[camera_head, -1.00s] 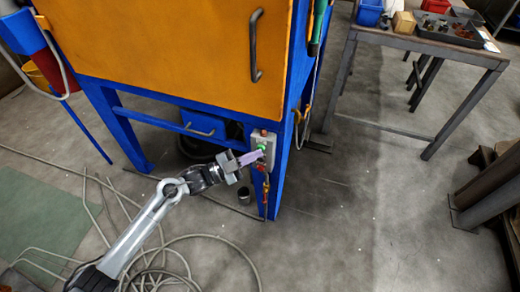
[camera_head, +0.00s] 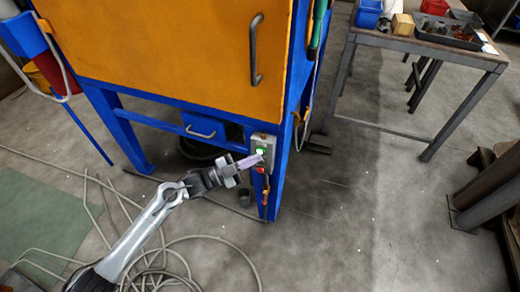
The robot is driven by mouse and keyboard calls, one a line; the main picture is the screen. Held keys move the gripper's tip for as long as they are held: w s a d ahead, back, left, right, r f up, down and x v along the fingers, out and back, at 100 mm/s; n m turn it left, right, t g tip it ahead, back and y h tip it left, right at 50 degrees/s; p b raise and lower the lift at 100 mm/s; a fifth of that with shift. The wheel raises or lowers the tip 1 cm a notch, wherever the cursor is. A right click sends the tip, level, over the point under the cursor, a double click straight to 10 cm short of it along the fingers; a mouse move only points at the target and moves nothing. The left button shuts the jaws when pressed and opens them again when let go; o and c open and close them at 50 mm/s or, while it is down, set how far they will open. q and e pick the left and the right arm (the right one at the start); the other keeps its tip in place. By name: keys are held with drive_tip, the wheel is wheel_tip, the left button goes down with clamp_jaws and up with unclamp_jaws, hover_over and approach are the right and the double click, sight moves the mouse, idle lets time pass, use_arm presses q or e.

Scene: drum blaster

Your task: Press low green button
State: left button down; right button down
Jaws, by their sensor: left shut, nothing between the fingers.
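The green button (camera_head: 260,151) is on a small grey control box (camera_head: 263,142) mounted on the blue front right leg of the orange and blue cabinet. It looks bright, as if lit. My left gripper (camera_head: 260,158) is shut and empty, with its pale purple fingers pointing right at the box. Its tips are at the lower edge of the green button in the picture; I cannot tell whether they touch it. The fingers partly cover the box. My right gripper is not in view.
The orange cabinet door (camera_head: 170,50) with a dark handle (camera_head: 256,50) is above my arm. Loose grey hoses (camera_head: 215,238) lie on the floor below. A metal table (camera_head: 430,42) with bins stands at the upper right. The middle right floor is clear.

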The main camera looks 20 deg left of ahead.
use_arm(q)
drive_tip(key=shift+s, duration=0.35)
drive_tip(key=s+p, duration=0.4)
drive_tip(key=s, duration=0.1)
drive_tip(key=shift+a, duration=0.1)
idle(0.3)
